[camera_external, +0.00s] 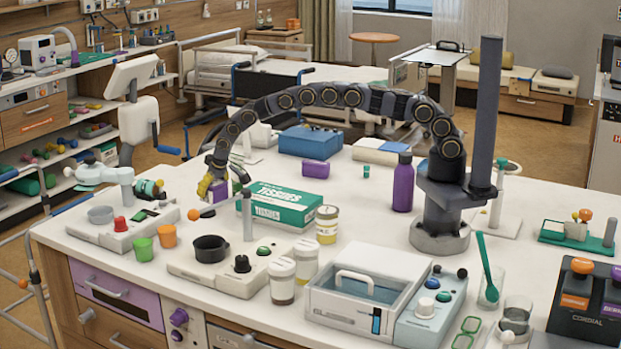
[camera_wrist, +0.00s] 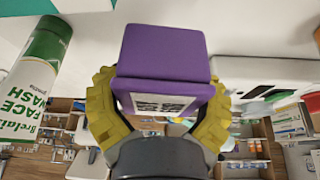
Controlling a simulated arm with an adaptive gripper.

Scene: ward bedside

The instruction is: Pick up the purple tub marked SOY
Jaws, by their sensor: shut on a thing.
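My gripper (camera_external: 214,189) is at the left part of the counter, with its yellow fingers pointing down. In the wrist view, its two yellow fingers (camera_wrist: 160,112) are shut on a purple tub (camera_wrist: 164,52), one on each side. The tub has a pale label with dark marks that I cannot read as SOY.
A green tissue box (camera_external: 285,207) and a grey post stand right of the gripper. A white face wash tube (camera_wrist: 35,85) shows beside it in the wrist view. A control panel (camera_external: 125,228), cups and a pot (camera_external: 210,249) stand nearby. A purple bottle (camera_external: 403,184) stands farther right.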

